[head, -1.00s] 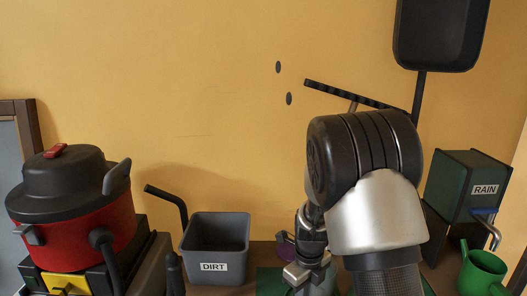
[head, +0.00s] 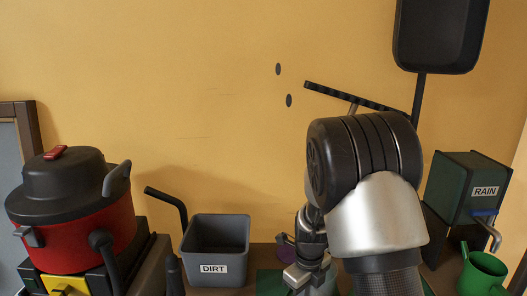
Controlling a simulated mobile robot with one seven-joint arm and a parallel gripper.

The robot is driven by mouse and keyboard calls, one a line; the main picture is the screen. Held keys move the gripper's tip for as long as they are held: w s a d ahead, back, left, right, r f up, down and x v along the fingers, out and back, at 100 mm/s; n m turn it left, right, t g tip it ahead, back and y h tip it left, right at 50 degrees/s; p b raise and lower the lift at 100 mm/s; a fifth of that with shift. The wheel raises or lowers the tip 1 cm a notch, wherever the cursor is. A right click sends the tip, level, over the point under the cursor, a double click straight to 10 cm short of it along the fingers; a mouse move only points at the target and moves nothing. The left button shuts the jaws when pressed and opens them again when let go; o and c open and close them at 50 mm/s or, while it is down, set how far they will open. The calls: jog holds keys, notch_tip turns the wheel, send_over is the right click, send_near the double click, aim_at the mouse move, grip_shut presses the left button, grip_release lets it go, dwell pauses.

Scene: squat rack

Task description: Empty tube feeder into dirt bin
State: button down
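The dirt bin (head: 236,269) is a grey, open-topped box labelled DIRT, standing on the brown surface left of my arm. Its visible inside looks empty, though its floor is hidden. My gripper (head: 299,278) is low in the head view, right of the bin and apart from it. My arm covers part of it, and I cannot tell whether its fingers are open or shut. A small purple thing (head: 284,248) shows just behind my gripper, mostly hidden. I cannot tell whether it belongs to the tube feeder. No tube feeder is plainly visible.
A red and black vacuum cleaner (head: 85,235) stands at the left, with a bent black bar (head: 170,200) beside the bin. At the right are a green RAIN box (head: 463,185) with a tap and a green watering can (head: 482,275). A black pan-shaped thing (head: 437,35) hangs above.

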aim_at(328, 289)
jog(key=shift+r+p, duration=1.5)
jog(key=shift+r, duration=0.15)
dwell(0.9)
jog(key=shift+r+p, duration=2.5)
jog(key=shift+r, duration=0.4)
